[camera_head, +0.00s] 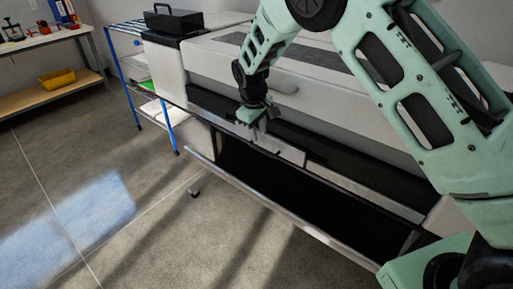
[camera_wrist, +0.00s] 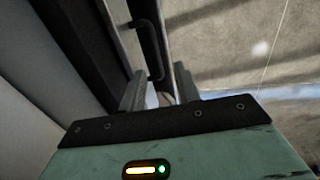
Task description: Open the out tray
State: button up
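A large grey-white printer-like machine (camera_head: 330,95) fills the middle of the head view. Below its body runs a pale front strip (camera_head: 270,145), and under that is a dark open bin with a metal front rail (camera_head: 275,212). I cannot tell for sure which part is the out tray. My gripper (camera_head: 258,128) is just in front of the strip, pointing down. In the wrist view my gripper (camera_wrist: 158,88) has its fingers apart, with nothing clearly held. A black bar handle (camera_wrist: 149,45) lies just beyond the fingertips; contact cannot be told.
A blue-framed wire rack (camera_head: 140,85) stands left of the machine. A black case (camera_head: 173,22) sits on top at the left end. A workbench with a yellow bin (camera_head: 57,78) is at the far left. The floor (camera_head: 90,190) in front is clear.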

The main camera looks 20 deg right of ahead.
aim_at(261, 151)
jog(key=f, duration=0.2)
jog(key=w+d+f, duration=0.1)
jog(key=f, duration=0.5)
jog(key=shift+w+d+p, duration=0.25)
jog(key=shift+w+p, duration=0.15)
jog(key=shift+c, duration=0.2)
grip_shut()
